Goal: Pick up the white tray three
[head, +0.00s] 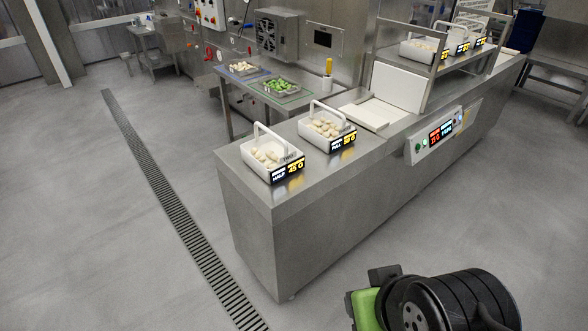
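Several white trays with upright handles, pale filled pasta and black labels show in the head view. One white tray (250,161) stands at the near left end of the steel counter. A second white tray (308,131) stands just behind it to the right. More white trays (408,54) stand on the raised rack at the right, partly behind its frame. I cannot tell which one is tray three. A black and green part of my arm shows at the bottom right, apart from the counter. No gripper fingers can be made out.
The long steel counter (262,238) carries a white board (362,113), the rack (436,85) and a control panel (434,140) on its front side. A side table behind holds a tray of green pasta (277,91). The grey floor before and left of the counter is clear.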

